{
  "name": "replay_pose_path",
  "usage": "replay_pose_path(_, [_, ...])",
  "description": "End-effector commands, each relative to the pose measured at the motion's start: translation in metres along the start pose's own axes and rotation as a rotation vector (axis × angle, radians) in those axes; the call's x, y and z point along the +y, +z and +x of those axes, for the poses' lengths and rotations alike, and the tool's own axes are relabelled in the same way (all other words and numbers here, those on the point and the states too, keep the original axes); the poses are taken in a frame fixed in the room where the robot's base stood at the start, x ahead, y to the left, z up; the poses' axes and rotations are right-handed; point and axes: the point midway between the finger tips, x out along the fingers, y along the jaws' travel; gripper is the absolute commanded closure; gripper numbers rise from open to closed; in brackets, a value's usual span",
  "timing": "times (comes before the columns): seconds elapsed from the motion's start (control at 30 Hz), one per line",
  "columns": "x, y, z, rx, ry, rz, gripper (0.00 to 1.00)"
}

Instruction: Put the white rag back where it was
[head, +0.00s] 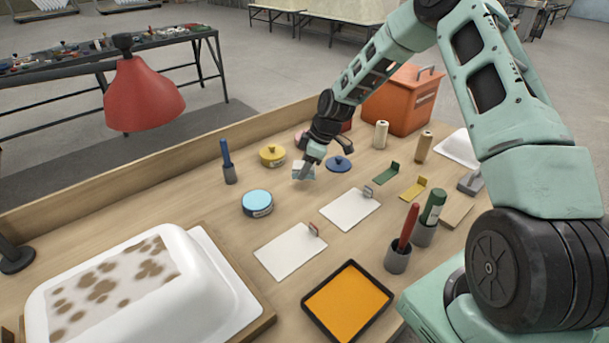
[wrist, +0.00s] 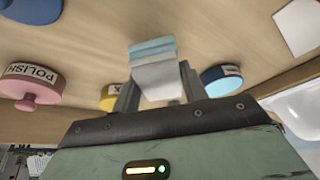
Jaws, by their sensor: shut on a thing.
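My gripper (head: 308,166) is over the middle of the bench, shut on a small folded rag (head: 303,173). In the wrist view the rag (wrist: 153,66) shows white in its lower part and pale blue along its upper part, between the two fingers (wrist: 156,88). It is not clear from the head view whether the rag touches the bench. Two flat white sheets, a farther one (head: 350,210) and a nearer one (head: 289,252), lie on the bench, each with a small clip-like piece at a corner.
Near the gripper are a yellow tin (head: 272,156), a dark blue tin (head: 339,164), a pink POLISH tin (wrist: 32,84) and a light-blue-topped tin (head: 257,202). An orange tray (head: 347,300), a white tub shell (head: 115,285) and cups with upright tools (head: 398,259) stand nearer. A red lamp (head: 143,95) hangs left.

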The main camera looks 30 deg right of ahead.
Motion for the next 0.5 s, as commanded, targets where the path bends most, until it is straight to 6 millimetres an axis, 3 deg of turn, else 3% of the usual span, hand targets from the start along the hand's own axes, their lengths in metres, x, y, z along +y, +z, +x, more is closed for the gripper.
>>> replay_pose_path(0.23, [-0.001,0.012,0.029,0.000,-0.002,0.001,0.78])
replay_pose_path(0.5, [0.000,0.013,0.032,0.000,0.001,0.001,0.78])
